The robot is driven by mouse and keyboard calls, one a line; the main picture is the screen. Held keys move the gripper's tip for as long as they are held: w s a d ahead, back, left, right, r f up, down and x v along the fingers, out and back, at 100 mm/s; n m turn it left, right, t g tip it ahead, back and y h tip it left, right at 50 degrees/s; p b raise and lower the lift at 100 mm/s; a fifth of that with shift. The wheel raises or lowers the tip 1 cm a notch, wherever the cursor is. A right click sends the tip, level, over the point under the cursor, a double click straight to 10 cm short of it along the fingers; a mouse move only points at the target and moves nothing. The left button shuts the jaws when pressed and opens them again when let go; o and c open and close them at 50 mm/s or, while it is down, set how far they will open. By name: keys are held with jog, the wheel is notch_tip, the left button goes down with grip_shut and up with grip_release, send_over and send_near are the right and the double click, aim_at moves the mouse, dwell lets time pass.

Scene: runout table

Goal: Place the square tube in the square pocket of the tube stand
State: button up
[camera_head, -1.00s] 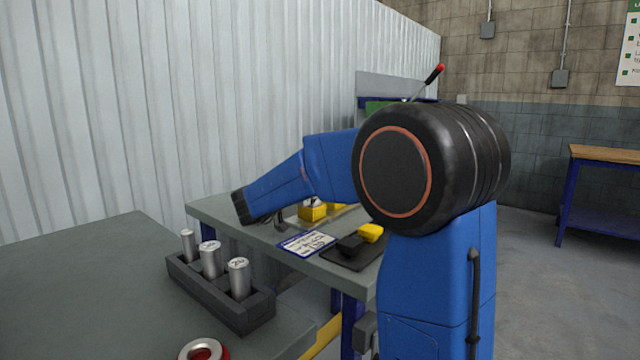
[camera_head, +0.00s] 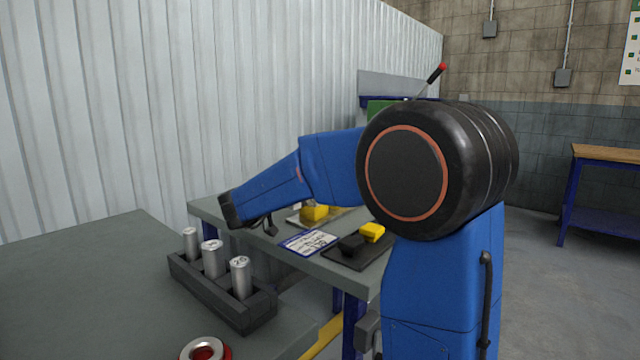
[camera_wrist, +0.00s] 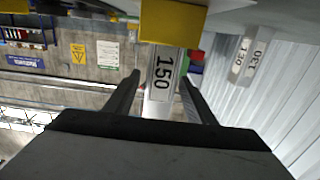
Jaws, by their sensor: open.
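My gripper (camera_wrist: 161,76) is open in the wrist view, one finger on each side of a pale, flat-faced tube marked 150 (camera_wrist: 162,75). The tube meets a yellow block (camera_wrist: 147,24) at the picture's top. I cannot tell whether the fingers touch it. A second pale tube marked 130 (camera_wrist: 250,55), with two labelled faces, is at the right, apart from the fingers. In the head view my forearm reaches left over the far table, and the gripper is mostly hidden. A yellow block (camera_head: 314,213) sits there on a light plate (camera_head: 298,221). I cannot make out the square pocket.
The far table (camera_head: 207,206) holds a label card (camera_head: 309,242) and a dark mat (camera_head: 338,260) bearing black and yellow blocks. A corrugated wall (camera_head: 150,110) stands behind.

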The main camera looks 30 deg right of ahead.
jog(key=shift+v, duration=1.7)
